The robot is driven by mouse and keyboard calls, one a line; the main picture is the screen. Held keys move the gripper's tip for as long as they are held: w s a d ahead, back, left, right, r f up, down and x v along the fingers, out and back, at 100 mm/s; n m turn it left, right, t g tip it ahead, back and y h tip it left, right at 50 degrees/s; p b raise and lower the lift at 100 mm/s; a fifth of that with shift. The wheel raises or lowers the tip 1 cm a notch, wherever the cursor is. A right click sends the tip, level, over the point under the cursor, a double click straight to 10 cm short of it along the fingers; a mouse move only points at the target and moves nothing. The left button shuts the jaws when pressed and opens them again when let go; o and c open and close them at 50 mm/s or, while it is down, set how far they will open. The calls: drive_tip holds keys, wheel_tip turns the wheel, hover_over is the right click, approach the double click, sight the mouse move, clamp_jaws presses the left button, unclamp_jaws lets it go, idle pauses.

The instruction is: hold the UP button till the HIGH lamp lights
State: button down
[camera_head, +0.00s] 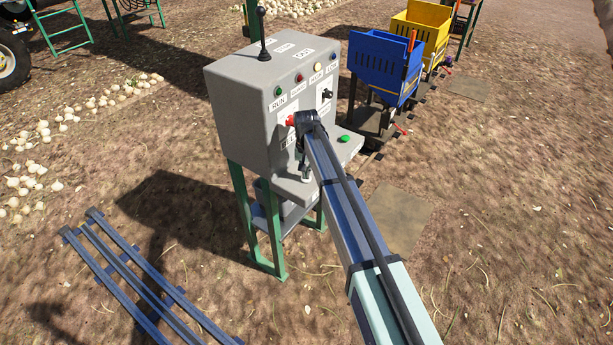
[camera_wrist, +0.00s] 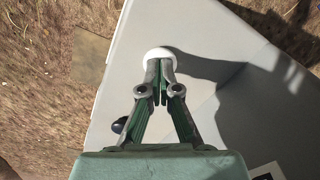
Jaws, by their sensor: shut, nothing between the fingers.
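A grey control box (camera_head: 235,105) on green legs stands in the middle of the head view. My gripper (camera_head: 304,168) is over its front ledge, partly behind my own wrist. In the wrist view, my gripper (camera_wrist: 161,68) is shut and empty. Its tips lie over a round white button (camera_wrist: 160,53) on the grey ledge and seem to touch it; how far it is pressed I cannot tell. The HIGH lamp (camera_head: 318,66) is pale yellow on the sloped panel; whether it is lit is unclear. The UP label is not readable.
Green RUN (camera_head: 278,91), red GUARD (camera_head: 299,78) and blue LOW (camera_head: 332,57) lamps share the panel. A red knob (camera_head: 290,120) and green button (camera_head: 344,138) are close to my wrist. A blue bin (camera_head: 378,68) stands behind right.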

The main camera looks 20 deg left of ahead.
drive_tip(key=shift+r, duration=0.1)
wheel_tip(320, 180, up, 7)
drive_tip(key=p, duration=0.3)
idle(0.9)
